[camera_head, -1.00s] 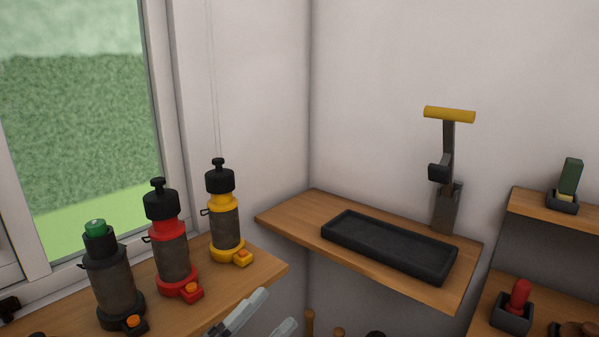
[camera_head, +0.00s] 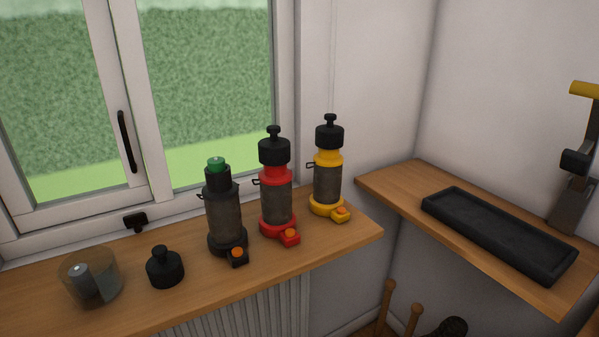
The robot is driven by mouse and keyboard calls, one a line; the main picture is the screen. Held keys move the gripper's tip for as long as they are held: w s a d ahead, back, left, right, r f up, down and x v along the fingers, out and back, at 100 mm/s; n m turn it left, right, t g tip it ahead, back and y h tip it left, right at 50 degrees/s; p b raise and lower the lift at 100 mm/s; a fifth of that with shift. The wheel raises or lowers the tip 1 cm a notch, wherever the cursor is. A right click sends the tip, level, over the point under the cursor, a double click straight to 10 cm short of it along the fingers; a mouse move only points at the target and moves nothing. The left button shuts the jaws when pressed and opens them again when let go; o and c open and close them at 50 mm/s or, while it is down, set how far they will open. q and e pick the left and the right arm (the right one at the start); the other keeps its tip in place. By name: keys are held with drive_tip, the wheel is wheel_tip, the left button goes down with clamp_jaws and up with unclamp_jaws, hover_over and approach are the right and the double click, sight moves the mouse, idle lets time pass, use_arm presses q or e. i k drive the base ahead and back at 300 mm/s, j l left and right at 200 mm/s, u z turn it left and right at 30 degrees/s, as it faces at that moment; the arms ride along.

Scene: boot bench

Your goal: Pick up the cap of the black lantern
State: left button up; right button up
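The black lantern (camera_head: 225,215) stands upright on the wooden window shelf, its top uncovered and showing a green piece (camera_head: 216,164). A black cap with a knob (camera_head: 165,269) sits upright on the shelf just left of the black lantern, apart from it. A red lantern (camera_head: 276,195) and a yellow lantern (camera_head: 327,178) stand to the right, each with a black cap on. Neither of my grippers shows in the current view.
A clear cylinder with a grey piece inside (camera_head: 92,279) stands left of the cap. The window shelf (camera_head: 345,245) ends at the right. Another shelf (camera_head: 400,181) holds a black tray (camera_head: 440,209). A window handle (camera_head: 127,142) is behind.

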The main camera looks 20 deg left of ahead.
sight(165, 270)
drive_tip(key=u, duration=1.45)
drive_tip(key=k+l+u, duration=0.15)
drive_tip(key=u, duration=0.15)
